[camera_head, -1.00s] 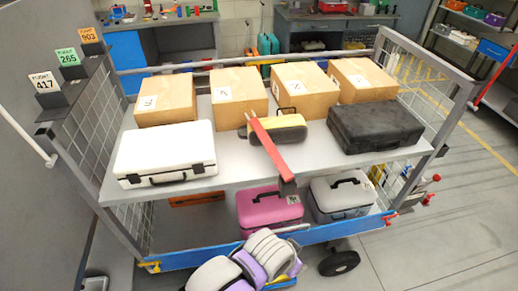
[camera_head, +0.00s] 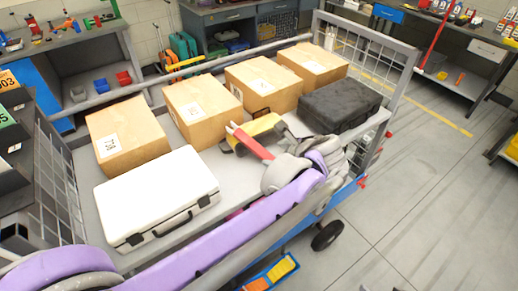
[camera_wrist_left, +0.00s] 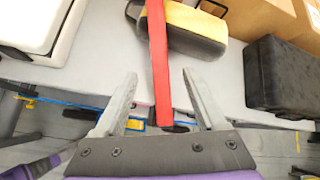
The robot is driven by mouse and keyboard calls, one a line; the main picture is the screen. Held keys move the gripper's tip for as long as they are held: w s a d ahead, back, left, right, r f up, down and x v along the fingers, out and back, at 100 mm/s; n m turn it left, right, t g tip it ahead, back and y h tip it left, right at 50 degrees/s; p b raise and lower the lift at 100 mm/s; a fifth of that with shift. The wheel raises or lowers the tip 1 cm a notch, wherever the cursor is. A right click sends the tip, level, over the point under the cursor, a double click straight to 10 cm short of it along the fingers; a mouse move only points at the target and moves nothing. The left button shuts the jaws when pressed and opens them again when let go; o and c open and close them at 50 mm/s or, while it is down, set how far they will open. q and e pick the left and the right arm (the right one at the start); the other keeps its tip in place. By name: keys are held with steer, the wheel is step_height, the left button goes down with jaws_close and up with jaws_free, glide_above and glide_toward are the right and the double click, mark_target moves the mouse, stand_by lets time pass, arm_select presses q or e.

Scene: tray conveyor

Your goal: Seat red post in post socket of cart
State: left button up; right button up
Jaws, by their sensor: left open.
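The red post (camera_head: 250,141) lies over a yellow and black case (camera_head: 262,126) on the upper shelf of the cart (camera_head: 243,180). Its near end is hidden behind my left gripper in the head view. In the left wrist view the post (camera_wrist_left: 157,50) runs down between the fingers of my left gripper (camera_wrist_left: 160,76). The fingers are apart, one on each side of the post, and I see no grip on it. In the head view my left gripper (camera_head: 276,158) is at the front edge of the shelf. I cannot make out the post socket. My right gripper is not in view.
A white case (camera_head: 160,190) and a black case (camera_head: 342,104) flank the post. Several cardboard boxes (camera_head: 203,108) stand behind. Mesh end panels (camera_head: 365,55) close the cart's ends. A blue bottom rail (camera_head: 345,193) runs along the front. The floor at right is clear.

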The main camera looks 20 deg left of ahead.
mark_target(263, 152)
arm_select(q)
steer(key=x, duration=0.4)
steer(key=shift+w+f, duration=0.15)
steer(key=x, duration=0.5)
steer(key=shift+a, duration=0.35)
steer(key=shift+c, duration=0.7)
jaws_close()
